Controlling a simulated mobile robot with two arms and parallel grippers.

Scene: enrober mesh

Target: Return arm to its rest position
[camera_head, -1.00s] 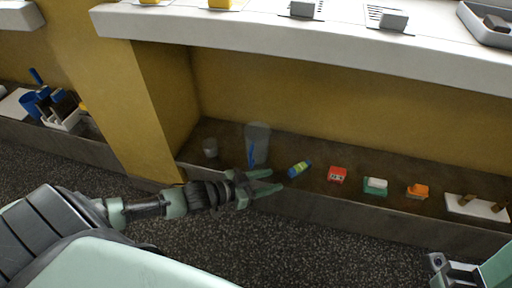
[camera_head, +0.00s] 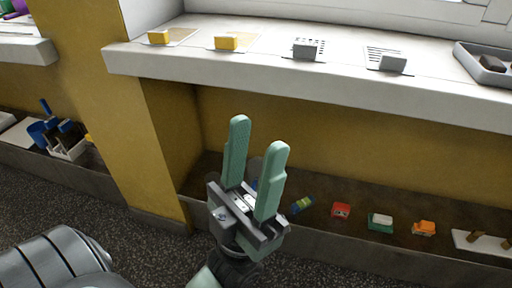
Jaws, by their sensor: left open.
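My left gripper (camera_head: 254,162) is raised in the middle of the head view, in front of the lower shelf. Its two green fingers point up and stand apart, with nothing between them. Behind it, the blue-green tube (camera_head: 302,204) lies on the lower shelf, close to the right of the gripper in the picture. The clear container and most of the blue item in it are hidden behind the gripper. My right gripper does not show.
The white counter (camera_head: 300,82) juts out above the lower shelf (camera_head: 335,237). It carries yellow blocks (camera_head: 227,42), grey blocks (camera_head: 305,49) and a grey tray (camera_head: 486,64). A red block (camera_head: 341,210), a green box (camera_head: 380,222) and an orange block (camera_head: 424,228) stand on the shelf.

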